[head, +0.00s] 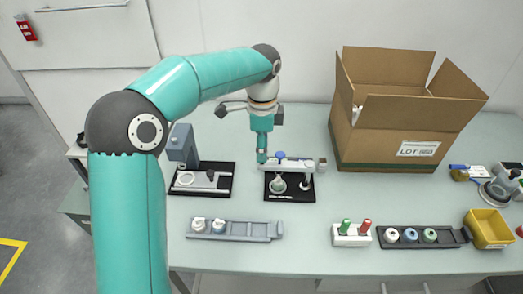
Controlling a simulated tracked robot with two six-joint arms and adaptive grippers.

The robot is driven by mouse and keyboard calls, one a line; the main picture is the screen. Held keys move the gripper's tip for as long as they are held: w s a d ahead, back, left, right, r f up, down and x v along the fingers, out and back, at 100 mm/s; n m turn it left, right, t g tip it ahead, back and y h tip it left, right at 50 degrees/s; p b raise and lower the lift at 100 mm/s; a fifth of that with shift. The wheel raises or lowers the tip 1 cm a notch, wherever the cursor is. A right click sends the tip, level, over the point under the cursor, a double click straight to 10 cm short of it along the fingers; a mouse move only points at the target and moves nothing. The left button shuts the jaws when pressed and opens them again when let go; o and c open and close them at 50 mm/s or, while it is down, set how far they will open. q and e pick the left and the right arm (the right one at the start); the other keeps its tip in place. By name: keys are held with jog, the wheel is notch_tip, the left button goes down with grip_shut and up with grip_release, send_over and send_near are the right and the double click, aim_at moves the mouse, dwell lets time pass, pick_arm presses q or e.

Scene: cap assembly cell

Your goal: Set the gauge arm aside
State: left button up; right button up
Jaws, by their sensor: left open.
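The gauge arm (298,165) is a light grey bar with a blue knob (280,155). It lies across the top of a fixture with a black base (290,197) and an upright post near its right end. A round pale part (278,185) shows under the bar. My left gripper (262,154) points down just above and behind the bar's left end, open and apparently empty. Whether a fingertip touches the bar, I cannot tell. My right gripper is not in view.
A press-like device (183,147) stands at the left. A large open box (385,140) stands behind right. A white block (351,235), a dark cap rack (425,238) and a yellow bin (488,228) are front right.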

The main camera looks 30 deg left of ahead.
pick_arm(q)
jog(key=shift+f, duration=0.6)
grip_shut()
